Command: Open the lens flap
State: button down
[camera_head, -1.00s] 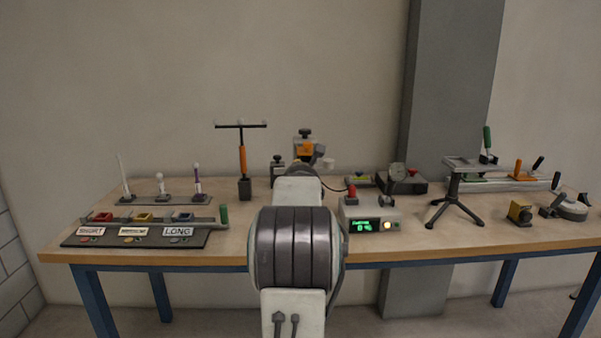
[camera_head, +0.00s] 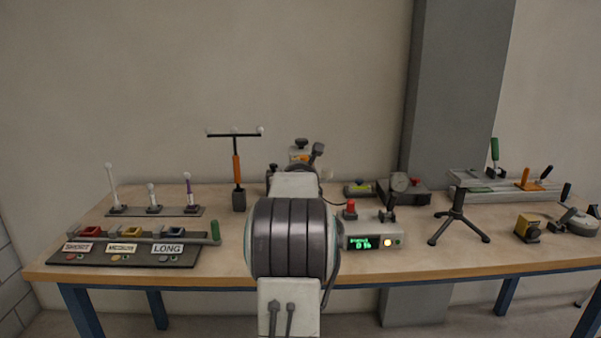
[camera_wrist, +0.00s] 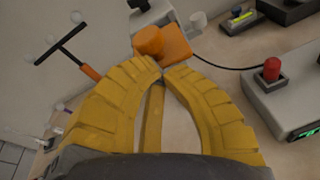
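An orange part with a round knob (camera_wrist: 150,40), which looks like the lens flap, is at the top middle of the wrist view. It sits on a device at the back of the bench. In the head view a little of the orange (camera_head: 299,153) shows above my arm, which hides most of the device. My gripper's yellow fingers (camera_wrist: 161,70) come together at their tips, just below the orange part in the picture. Nothing is visibly held between them. I cannot tell whether the tips touch the orange part. My gripper is hidden behind my arm in the head view.
A control box with a red button (camera_head: 349,208) and green display stands right of my arm. A T-shaped stand (camera_head: 237,165) is to the left. A dark cable runs from the device toward the box. A tripod (camera_head: 458,215) stands further right. Bare bench lies between box and tripod.

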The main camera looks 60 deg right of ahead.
jog(key=shift+d+r, duration=0.25)
jog(key=shift+r, duration=0.85)
jog(key=shift+f, duration=0.1)
